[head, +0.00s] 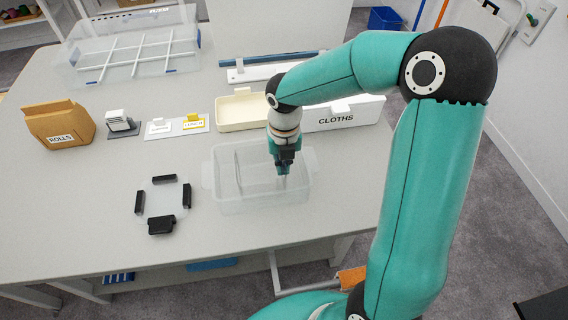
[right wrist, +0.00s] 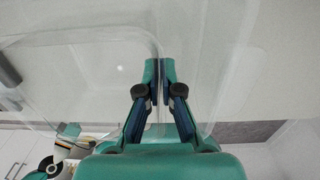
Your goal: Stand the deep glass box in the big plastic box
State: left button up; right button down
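A clear plastic box (head: 222,207) with side lugs, taken as the big plastic box, stands mid-table. Faint clear walls inside it look like the deep glass box (head: 238,168); its outline is hard to make out. The right wrist view shows a rounded clear box (right wrist: 100,60) left of the fingers, with another clear wall to their right. My right gripper (head: 284,181) points down inside the plastic box. Its fingertips (right wrist: 159,68) are closed together, seemingly on the glass box's right wall. The glass box's base is not clear. My left gripper is out of view.
A clear lid-like piece with black clips (head: 160,225) lies to the left. A large clear tub (head: 185,62) with white dividers is at the back left. A ROLLS carton (head: 60,128), small label holders, a cream tray (head: 238,115) and a CLOTHS box (head: 345,115) stand behind.

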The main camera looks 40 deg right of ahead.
jog(key=shift+f, duration=0.15)
jog(key=c, duration=1.8)
grip_release()
jog(key=shift+f, duration=0.2)
jog(key=o, duration=0.5)
jog(key=shift+r, duration=0.2)
notch_tip(320, 180, up, 12)
jog(key=shift+s+d, duration=0.1)
